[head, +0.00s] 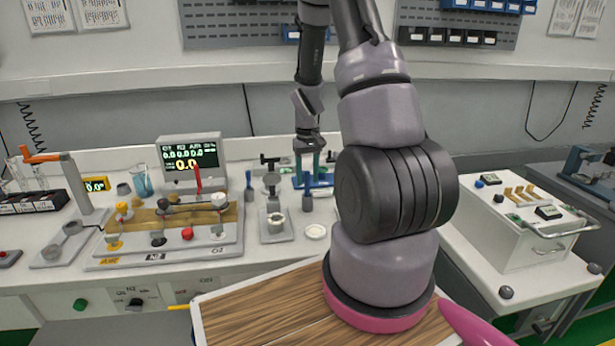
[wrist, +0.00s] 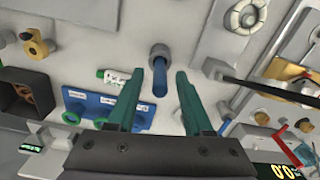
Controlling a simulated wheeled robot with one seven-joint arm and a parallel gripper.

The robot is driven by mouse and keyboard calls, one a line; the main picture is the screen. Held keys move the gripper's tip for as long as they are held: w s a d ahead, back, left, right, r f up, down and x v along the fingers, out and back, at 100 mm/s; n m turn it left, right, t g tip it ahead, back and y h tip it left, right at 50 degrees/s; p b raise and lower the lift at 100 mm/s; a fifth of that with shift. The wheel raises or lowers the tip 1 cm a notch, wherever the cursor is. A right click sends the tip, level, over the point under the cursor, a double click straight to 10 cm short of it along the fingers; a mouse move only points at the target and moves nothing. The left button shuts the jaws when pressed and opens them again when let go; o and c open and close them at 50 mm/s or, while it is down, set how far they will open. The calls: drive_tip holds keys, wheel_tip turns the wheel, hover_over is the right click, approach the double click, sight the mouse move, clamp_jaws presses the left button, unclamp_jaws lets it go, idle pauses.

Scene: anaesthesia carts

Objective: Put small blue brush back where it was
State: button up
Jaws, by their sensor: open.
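A small blue brush (wrist: 160,80) stands with its blue handle up and a round grey part (wrist: 158,52) at its lower end, in the wrist view. In the head view it shows as a dark blue upright piece (head: 307,187) on the white bench, just below my gripper. My gripper (head: 308,162) points down over it. Its two green fingers are apart in the wrist view (wrist: 158,85), one on each side of the handle, with gaps visible. I cannot tell whether the grey part is a holder or part of the brush.
A blue holed rack (wrist: 88,106) lies close beside my fingers. A similar blue upright piece (head: 249,187) stands left of a grey stand (head: 276,228). A small white dish (head: 315,232) lies in front. The valve board (head: 165,245) and lit display (head: 190,157) are farther left.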

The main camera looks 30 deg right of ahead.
wheel_tip(320, 180, up, 12)
drive_tip(key=s+a+r+m+t, duration=0.15)
drive_tip(key=s+a+r, duration=0.25)
drive_tip(key=r, duration=0.4)
drive_tip(key=s+a+r+t, duration=0.2)
drive_tip(key=s+a+r, duration=0.2)
drive_tip(key=r, duration=0.4)
drive_tip(key=s+a+r+t+y, duration=0.1)
drive_tip(key=s+a+r+t, duration=0.1)
drive_tip(key=s, duration=0.3)
drive_tip(key=s+a+r+m+t+y, duration=0.1)
drive_tip(key=s+a+r, duration=0.2)
drive_tip(key=s+r, duration=0.2)
drive_tip(key=shift+s+a+t, duration=0.2)
drive_tip(key=shift+s+t, duration=0.15)
drive_tip(key=shift+s, duration=0.45)
drive_tip(key=shift+c, duration=0.3)
